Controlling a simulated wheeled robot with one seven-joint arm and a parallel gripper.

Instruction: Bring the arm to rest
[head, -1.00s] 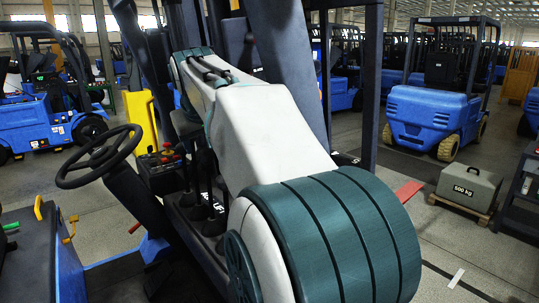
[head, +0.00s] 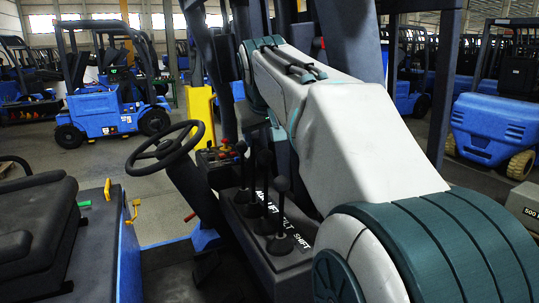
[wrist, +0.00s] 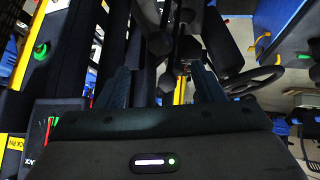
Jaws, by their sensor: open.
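My arm (head: 370,135), white and teal, reaches from the lower right of the head view up toward the forklift cab. My gripper is hidden there behind the arm and cab parts. In the wrist view my gripper (wrist: 160,70) shows two dark fingers spread apart with nothing held between them. Dark lever-like shapes show beyond and between the fingers. The steering wheel (wrist: 255,80) is to the right of them. In the head view, black levers (head: 281,185) with round knobs stand just left of my arm, beside the steering wheel (head: 165,146).
A black seat (head: 35,230) is at the lower left. A dark mast post (head: 444,85) rises behind my arm. Blue forklifts stand at the left (head: 105,112) and right (head: 495,125). A grey weight (head: 525,198) is partly cut off at the right edge. Open floor lies behind the steering wheel.

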